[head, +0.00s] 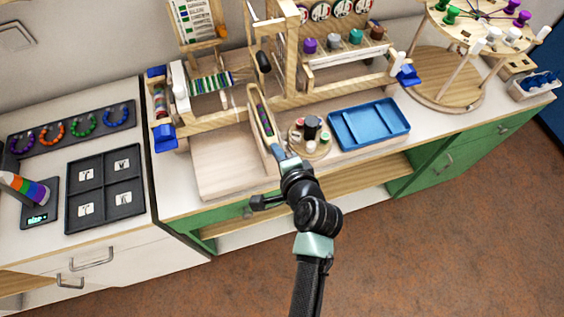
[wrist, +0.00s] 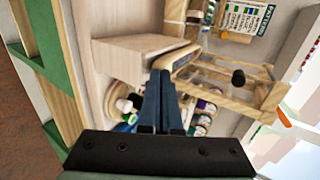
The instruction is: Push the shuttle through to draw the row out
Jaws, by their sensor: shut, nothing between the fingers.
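The shuttle (head: 264,118) looks like a long narrow wooden piece with a coloured window. It lies lengthwise in front of the wooden bead loom (head: 285,103). Its end (wrist: 184,62) also shows in the wrist view, just beyond my fingertips. My gripper (head: 278,152) is shut and empty at the shuttle's near end; I cannot tell whether they touch. The shut fingers (wrist: 160,76) point toward the loom in the wrist view. A row of striped coloured beads (head: 211,83) sits in the loom's left part. The shuttle's far end is partly hidden by the frame.
A blue tray (head: 369,142) and a round stand with small spools (head: 325,150) are right of my gripper. A pale wooden block (head: 225,185) is left. A dark compartment tray (head: 73,217) lies on the left counter. A round wooden carousel (head: 440,96) stands at right.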

